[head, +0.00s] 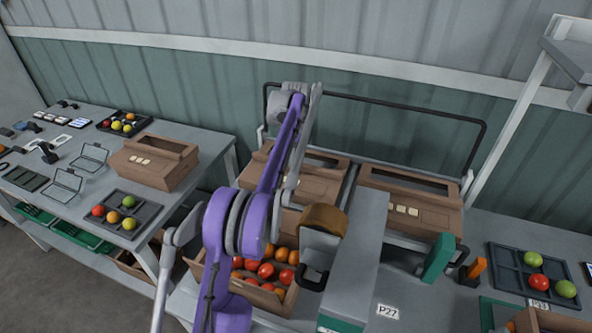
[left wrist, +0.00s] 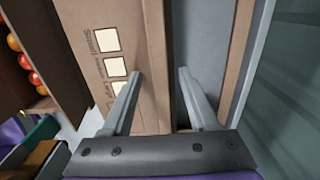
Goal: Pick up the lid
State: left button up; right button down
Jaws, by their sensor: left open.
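I cannot make out a separate lid. My left gripper shows in the left wrist view (left wrist: 160,72), open and with nothing clearly held. Its fingers are apart over the top edge of a brown carton (left wrist: 78,12) with pale square labels. One finger is over the brown board, the other over a grey strip beside it. I cannot tell whether they touch. In the head view my purple left arm crosses in front of the middle carton (head: 325,174), and its gripper is hidden. My right gripper is not in view.
Another brown carton (head: 440,216) stands to the right. A crate (head: 289,304) of tomatoes is below my arm. A green upright object (head: 437,258) and a divided tray (head: 505,280) are at right. The left table (head: 205,122) holds a carton, trays and small devices.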

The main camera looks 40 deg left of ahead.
pick_arm(q)
jog(key=shift+w, duration=0.1)
jog(key=shift+c, duration=0.3)
grip_shut()
jog(key=shift+r, duration=0.1)
